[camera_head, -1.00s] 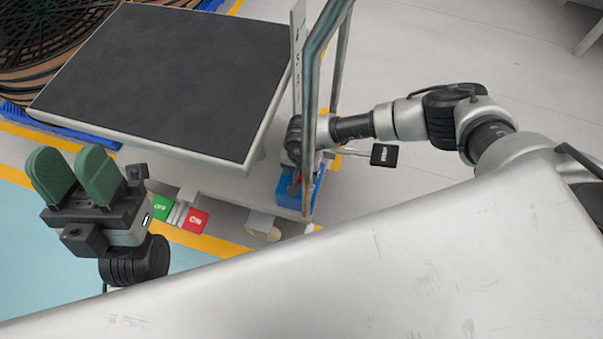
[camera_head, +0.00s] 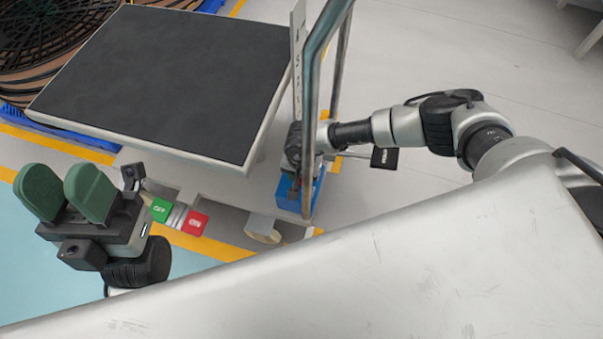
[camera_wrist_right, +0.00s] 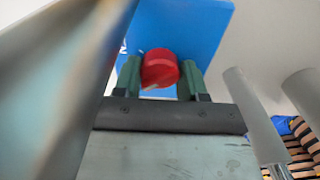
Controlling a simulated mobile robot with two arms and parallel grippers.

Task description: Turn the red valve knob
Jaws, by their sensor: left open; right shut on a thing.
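The red valve knob (camera_wrist_right: 160,69) shows in the right wrist view, in front of a blue panel (camera_wrist_right: 188,30). My right gripper (camera_wrist_right: 160,80) has its green fingers on either side of the knob and is shut on it.
A cart with a dark top (camera_head: 180,75) stands at the upper left. A metal handle rail (camera_head: 310,100) rises close by my right wrist. Green (camera_head: 160,209) and red (camera_head: 195,222) labelled pedals sit low.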

